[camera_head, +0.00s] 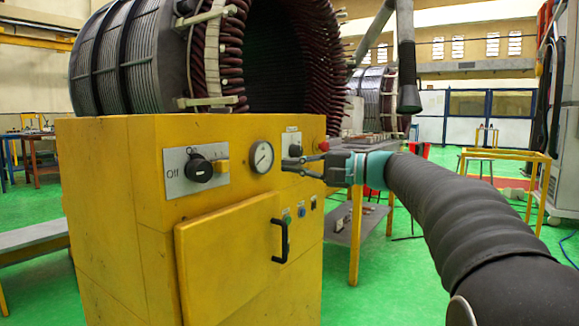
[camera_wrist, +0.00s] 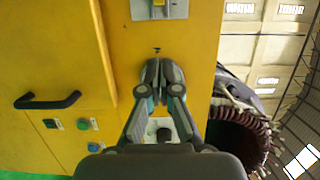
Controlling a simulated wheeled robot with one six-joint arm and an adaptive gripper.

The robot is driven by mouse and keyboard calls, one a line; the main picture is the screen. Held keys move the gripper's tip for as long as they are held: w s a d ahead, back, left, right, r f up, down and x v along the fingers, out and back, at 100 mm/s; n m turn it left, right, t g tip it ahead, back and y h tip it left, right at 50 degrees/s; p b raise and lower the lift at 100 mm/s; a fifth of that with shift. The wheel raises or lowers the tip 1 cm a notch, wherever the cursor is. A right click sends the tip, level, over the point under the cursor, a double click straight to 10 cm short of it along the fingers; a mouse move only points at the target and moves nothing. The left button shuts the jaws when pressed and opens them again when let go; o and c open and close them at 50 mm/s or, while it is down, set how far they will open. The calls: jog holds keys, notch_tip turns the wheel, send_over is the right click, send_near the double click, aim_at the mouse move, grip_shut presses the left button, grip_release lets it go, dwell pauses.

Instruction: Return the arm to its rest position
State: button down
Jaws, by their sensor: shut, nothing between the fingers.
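My arm, in a dark ribbed sleeve, reaches from the lower right of the head view toward the front of a yellow cabinet. My gripper (camera_head: 291,167) is at the cabinet's front, just right of the round gauge and below a small switch plate. In the wrist view the gripper (camera_wrist: 158,68) points at the yellow panel, its two fingers shut together with nothing between them. A pale plate with a dark knob (camera_wrist: 160,130) shows between the finger linkages. Whether the fingertips touch the panel cannot be told.
The yellow cabinet (camera_head: 105,210) has an Off-marked rotary switch (camera_head: 198,170), a gauge (camera_head: 262,157), a red button (camera_head: 324,146) and a door with a black handle (camera_head: 281,240). A large stator (camera_head: 125,55) sits above and behind it.

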jog(key=s+d+f+g+h, duration=0.1)
jog(key=s+f+h, duration=0.15)
jog(key=f, duration=0.45)
jog(key=s+d+f+m+h, duration=0.1)
jog(key=f+h, duration=0.2)
jog(key=f, duration=0.3)
jog(key=s+d+f+g+h, duration=0.1)
jog(key=d+f+h, duration=0.1)
jog(key=f, duration=0.5)
jog(key=s+d+f+n+h+p, duration=0.1)
jog(key=s+f+n+h, duration=0.1)
jog(key=s, duration=0.7)
jog(key=s+d+f+n+h+p, duration=0.2)
jog(key=s+f+h, duration=0.2)
jog(key=s, duration=0.6)
jog(key=s+d+f+n+h+p, duration=0.1)
jog(key=s+d+f+h, duration=0.1)
jog(key=s, duration=0.8)
jog(key=shift+d+f+n+h, duration=0.15)
jog(key=shift+f+n+h, duration=0.3)
jog(key=shift+f, duration=0.1)
jog(key=c, duration=1.9)
grip_release()
jog(key=shift+s, duration=0.1)
